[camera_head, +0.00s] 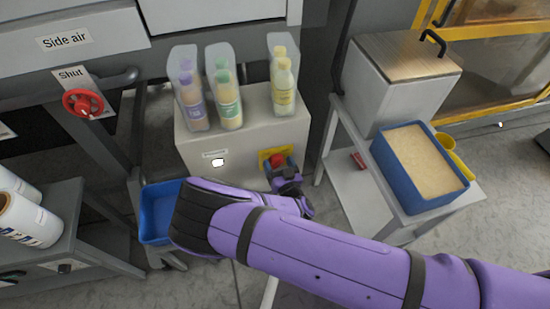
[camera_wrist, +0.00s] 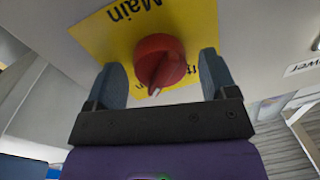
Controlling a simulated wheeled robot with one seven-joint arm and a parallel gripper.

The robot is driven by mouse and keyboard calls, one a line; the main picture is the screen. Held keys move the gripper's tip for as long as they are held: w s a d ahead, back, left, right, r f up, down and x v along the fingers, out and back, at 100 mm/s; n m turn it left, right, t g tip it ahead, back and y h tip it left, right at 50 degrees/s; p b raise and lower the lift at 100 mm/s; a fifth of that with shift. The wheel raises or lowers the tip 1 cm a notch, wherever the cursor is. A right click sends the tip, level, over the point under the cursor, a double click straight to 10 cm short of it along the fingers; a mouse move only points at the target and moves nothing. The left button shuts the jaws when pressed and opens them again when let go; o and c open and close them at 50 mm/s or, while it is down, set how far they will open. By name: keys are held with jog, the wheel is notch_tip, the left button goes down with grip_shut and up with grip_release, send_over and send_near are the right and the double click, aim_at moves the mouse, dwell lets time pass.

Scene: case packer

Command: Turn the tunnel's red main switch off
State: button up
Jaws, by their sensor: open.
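The red main switch (camera_wrist: 160,60) is a round red knob with a white pointer on a yellow plate (camera_wrist: 110,38) lettered "Main". In the head view the red knob (camera_head: 277,160) shows on the front of the grey cabinet (camera_head: 240,150), partly covered by my gripper. My gripper (camera_head: 284,172) is open in front of it. In the wrist view the two fingers (camera_wrist: 160,80) stand on either side of the knob, with a gap visible to each finger. The pointer faces toward the gripper's palm. The plate's lower lettering is partly hidden.
Bottles in clear holders (camera_head: 228,100) stand on the cabinet. A red valve wheel (camera_head: 83,103) marked "Shut" is at the left. A blue bin (camera_head: 158,212) sits below left. A cart with a blue tray (camera_head: 384,178) stands at the right.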

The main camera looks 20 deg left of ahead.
jog(key=c, duration=0.9)
jog(key=shift+n, duration=0.4)
jog(key=n, duration=0.3)
jog(key=shift+a+n, duration=0.1)
jog(key=shift+n, duration=0.2)
jog(key=n, duration=0.4)
jog(key=shift+h, duration=0.3)
jog(key=n, duration=0.4)
jog(key=shift+s+a+n+h, duration=0.1)
jog(key=shift+n+h, duration=0.2)
jog(key=n, duration=0.3)
jog(key=shift+n, duration=0.4)
jog(key=shift+h, duration=0.3)
